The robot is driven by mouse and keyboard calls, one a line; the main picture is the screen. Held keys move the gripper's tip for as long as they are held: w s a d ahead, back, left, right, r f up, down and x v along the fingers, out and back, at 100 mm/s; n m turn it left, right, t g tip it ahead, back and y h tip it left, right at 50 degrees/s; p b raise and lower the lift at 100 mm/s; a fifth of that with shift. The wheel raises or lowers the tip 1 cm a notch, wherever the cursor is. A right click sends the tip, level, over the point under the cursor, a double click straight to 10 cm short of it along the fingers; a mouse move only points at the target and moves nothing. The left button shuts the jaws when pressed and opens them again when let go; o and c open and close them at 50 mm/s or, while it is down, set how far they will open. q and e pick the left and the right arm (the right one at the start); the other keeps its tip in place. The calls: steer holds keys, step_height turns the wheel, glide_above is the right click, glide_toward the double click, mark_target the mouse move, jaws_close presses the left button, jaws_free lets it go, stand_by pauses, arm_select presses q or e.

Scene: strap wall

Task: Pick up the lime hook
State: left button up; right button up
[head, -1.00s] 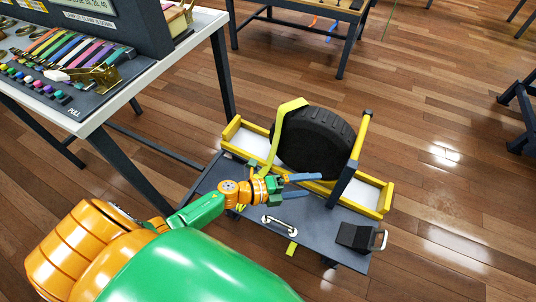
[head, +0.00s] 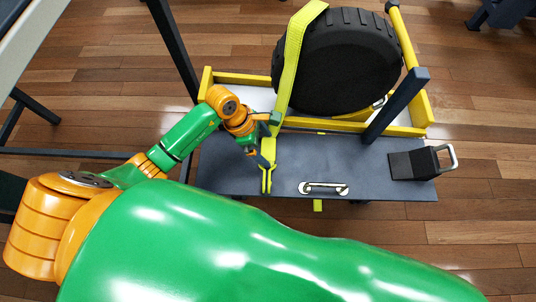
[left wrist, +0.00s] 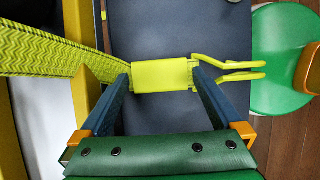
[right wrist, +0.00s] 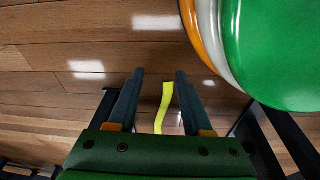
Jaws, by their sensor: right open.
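The lime hook (head: 266,181) hangs at the end of a lime strap (head: 292,55) over the front edge of the wheel's cradle. In the left wrist view, the hook's flat block (left wrist: 162,75) lies between my left fingers, with a fingertip close against each end. Its two prongs point right past the right finger. My left gripper (head: 267,140) is shut on the block, as far as the view shows. The patterned strap runs from the block to the upper left. My right gripper (right wrist: 159,80) is open and empty above the floor; it is not seen in the head view.
A black wheel (head: 338,65) stands in a yellow-framed cradle (head: 418,131) behind the hook. A dark post (head: 396,104) leans at the right. The grey deck (head: 225,178) bears a metal handle (head: 324,188) and a black block with a handle (head: 414,163). A yellow strip (right wrist: 164,103) shows beyond my right fingers.

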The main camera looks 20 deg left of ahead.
arm_select(q)
steer(key=c, duration=1.3)
